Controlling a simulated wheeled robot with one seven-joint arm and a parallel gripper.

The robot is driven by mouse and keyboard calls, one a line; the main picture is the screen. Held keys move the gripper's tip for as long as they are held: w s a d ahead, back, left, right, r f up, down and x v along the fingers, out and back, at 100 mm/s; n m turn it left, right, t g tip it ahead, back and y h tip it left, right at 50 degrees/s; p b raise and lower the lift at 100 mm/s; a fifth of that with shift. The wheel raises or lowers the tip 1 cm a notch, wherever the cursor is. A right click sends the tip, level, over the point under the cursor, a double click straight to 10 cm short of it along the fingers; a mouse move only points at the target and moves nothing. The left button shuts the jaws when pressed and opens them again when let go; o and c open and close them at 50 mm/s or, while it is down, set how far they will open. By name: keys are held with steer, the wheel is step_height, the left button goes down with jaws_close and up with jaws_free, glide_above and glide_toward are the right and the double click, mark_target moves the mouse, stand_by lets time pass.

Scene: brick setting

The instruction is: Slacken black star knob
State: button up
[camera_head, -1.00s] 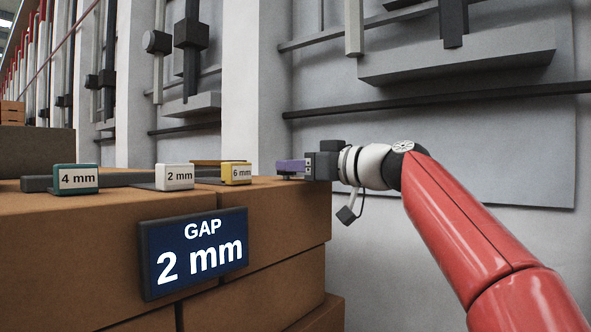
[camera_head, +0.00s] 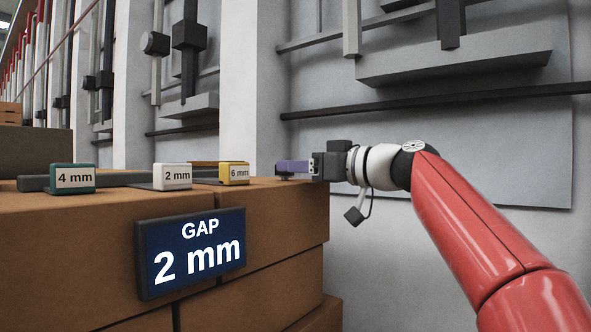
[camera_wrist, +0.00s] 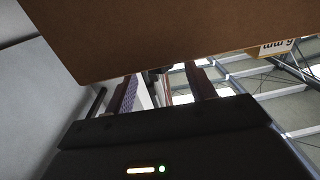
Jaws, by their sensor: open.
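My gripper (camera_head: 284,167) reaches in from the right over the top right edge of the brick stack, its purple-padded fingers pointing left. A small dark piece (camera_head: 283,178) shows just below the fingertips and may be the black star knob; its shape is too small to tell. In the wrist view the two fingers of my gripper (camera_wrist: 163,84) stand apart. A small dark part (camera_wrist: 155,75) shows between them near the brick's edge, mostly hidden. I cannot tell whether the fingers touch it.
The brick stack (camera_head: 275,255) carries a blue sign (camera_head: 191,252) reading "GAP 2 mm". On top stand gauge blocks: teal 4 mm (camera_head: 72,178), white 2 mm (camera_head: 173,177) and yellow 6 mm (camera_head: 234,174). A grey wall with dark rails (camera_head: 420,103) is behind.

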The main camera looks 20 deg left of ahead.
steer(key=b+v, duration=0.1)
steer(key=v, duration=0.5)
steer(key=shift+d, duration=0.1)
steer(key=p+x, duration=0.1)
steer(key=p, duration=0.1)
steer(key=p+x, duration=0.1)
steer(key=p, duration=0.1)
steer(key=p+x, duration=0.2)
steer(key=shift+r+p, duration=0.25)
steer(key=shift+p, duration=0.1)
steer(key=x, duration=0.2)
steer(key=p+x, duration=0.1)
steer(key=x, duration=0.2)
steer(key=p+x, duration=0.1)
steer(key=x, duration=0.2)
steer(key=shift+s+f, duration=0.1)
steer(key=shift+f, duration=0.2)
